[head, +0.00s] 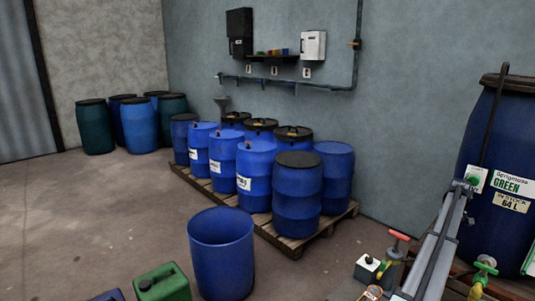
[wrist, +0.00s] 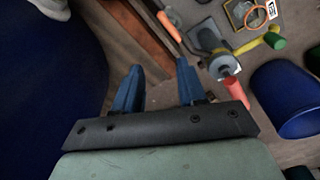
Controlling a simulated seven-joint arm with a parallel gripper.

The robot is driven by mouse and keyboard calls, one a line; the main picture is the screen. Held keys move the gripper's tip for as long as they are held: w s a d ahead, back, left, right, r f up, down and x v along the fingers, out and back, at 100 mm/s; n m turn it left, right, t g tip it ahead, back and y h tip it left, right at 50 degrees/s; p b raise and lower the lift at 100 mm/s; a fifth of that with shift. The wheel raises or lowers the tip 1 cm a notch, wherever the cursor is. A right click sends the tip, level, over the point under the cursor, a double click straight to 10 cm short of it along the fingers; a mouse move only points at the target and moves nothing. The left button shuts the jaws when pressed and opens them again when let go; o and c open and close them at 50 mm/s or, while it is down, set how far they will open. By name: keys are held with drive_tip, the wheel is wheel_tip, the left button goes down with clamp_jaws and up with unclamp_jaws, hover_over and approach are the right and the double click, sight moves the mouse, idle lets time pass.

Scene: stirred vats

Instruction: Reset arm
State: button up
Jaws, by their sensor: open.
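My gripper (wrist: 157,78) shows in the wrist view, with two blue fingers apart and nothing between them. It is above a brown wooden surface (wrist: 132,45), and its grip is empty. I cannot make out my gripper in the head view. A large dark blue vat (wrist: 45,85) fills the left of the wrist view. In the head view a blue vat (head: 480,130) labelled GREEN, 64 L, stands at the right edge.
A red-handled fitting (wrist: 235,92) lies right of my fingers; it appears near the head view's lower right (head: 399,237). An open blue barrel (head: 222,255) stands on the floor beside a green canister (head: 163,283). Several blue drums stand on a pallet (head: 290,248). Floor (head: 80,210) at left is clear.

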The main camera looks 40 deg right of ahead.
drive_tip(key=a+f+m+h, duration=0.2)
drive_tip(key=a+f+m, duration=0.4)
drive_tip(key=a+m, duration=0.25)
drive_tip(key=w+a+f+n+y, duration=0.1)
drive_tip(key=w+a+f, duration=0.7)
drive_tip(key=a, duration=0.7)
drive_tip(key=w+a+f+n+y, duration=0.15)
drive_tip(key=w+a+f, duration=0.45)
drive_tip(key=a+f, duration=0.65)
drive_tip(key=w+a+f+n+y, duration=0.1)
drive_tip(key=w+a+f, duration=0.6)
drive_tip(key=a, duration=1)
drive_tip(key=a+f+n+g+y, duration=0.1)
drive_tip(key=a+f+n, duration=0.15)
drive_tip(key=a, duration=0.75)
drive_tip(key=a+f+n+g+y, duration=0.1)
drive_tip(key=a+f+g, duration=0.15)
drive_tip(key=a, duration=0.85)
drive_tip(key=s+a+f+n+g+h, duration=0.1)
drive_tip(key=s+a+f+n, duration=0.1)
drive_tip(key=a, duration=0.5)
drive_tip(key=s+a+f+n+g, duration=0.1)
drive_tip(key=s+a+f+n, duration=0.1)
drive_tip(key=s+a, duration=0.3)
drive_tip(key=s+a+f+n+g+h, duration=0.1)
drive_tip(key=s+a+f+n, duration=0.1)
drive_tip(key=a, duration=0.9)
drive_tip(key=shift+s+a+n+h, duration=0.15)
drive_tip(key=shift+s+n+h, duration=0.2)
drive_tip(key=shift+s+n, duration=0.4)
